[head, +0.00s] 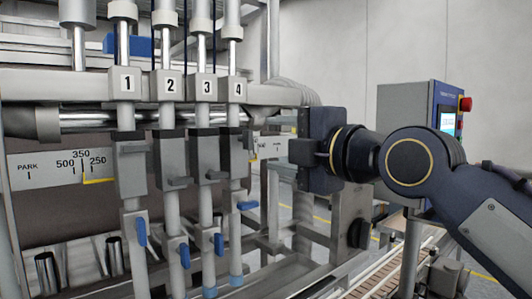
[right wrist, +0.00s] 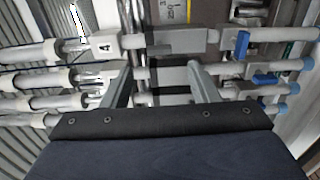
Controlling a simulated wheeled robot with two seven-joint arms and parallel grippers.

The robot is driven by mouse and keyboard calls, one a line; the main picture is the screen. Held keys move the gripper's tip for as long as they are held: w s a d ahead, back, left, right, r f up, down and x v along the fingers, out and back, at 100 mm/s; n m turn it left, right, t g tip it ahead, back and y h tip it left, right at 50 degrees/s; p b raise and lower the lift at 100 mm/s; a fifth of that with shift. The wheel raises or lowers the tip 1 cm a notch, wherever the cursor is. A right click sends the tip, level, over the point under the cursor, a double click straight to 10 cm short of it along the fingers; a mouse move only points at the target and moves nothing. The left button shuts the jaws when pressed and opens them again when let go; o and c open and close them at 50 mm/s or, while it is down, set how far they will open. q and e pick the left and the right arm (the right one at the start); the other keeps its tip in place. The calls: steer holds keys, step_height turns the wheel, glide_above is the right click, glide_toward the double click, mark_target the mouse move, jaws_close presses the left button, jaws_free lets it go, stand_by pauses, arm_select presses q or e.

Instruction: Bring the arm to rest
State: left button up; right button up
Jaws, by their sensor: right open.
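My right gripper (head: 296,150) reaches in from the right in the head view, just right of the column numbered 4 (head: 238,90). In the right wrist view its two fingers (right wrist: 160,78) are spread apart, with nothing seen held between them. Behind the gap lie the grey blocks of the filler's columns. The arm is bent at a dark joint with a yellow ring. My left gripper is not in view.
The filler has columns numbered 1, 2 and 3 (head: 207,88) with blue levers (head: 142,232). Lever 4 (head: 247,205) sticks out sideways; the others hang down. A scale plate (head: 40,170) reads PARK, 500, 350, 250. A control box (head: 405,105) with a red button (head: 465,104) stands behind my arm.

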steer(key=shift+s+d, duration=0.15)
steer(key=shift+s, duration=0.1)
steer(key=s+d+f+m+g+h, duration=0.15)
steer(key=d+f+m, duration=0.3)
steer(key=f, duration=0.45)
steer(key=s+d+f+m+g+h, duration=0.1)
steer(key=s+d+f+m+h, duration=0.3)
steer(key=f, duration=0.5)
steer(key=s+d+f+m+g+h, duration=0.1)
steer(key=s+d+f+m+g, duration=0.15)
steer(key=f+m, duration=0.5)
steer(key=s+d+f+m+g, duration=0.2)
steer(key=s+f+m, duration=0.3)
steer(key=f, duration=0.6)
steer(key=s+d+f+m+g, duration=0.2)
steer(key=s+f+m, duration=0.4)
steer(key=s+f, duration=0.3)
steer(key=shift+s+f, duration=0.15)
steer(key=shift+f, duration=0.8)
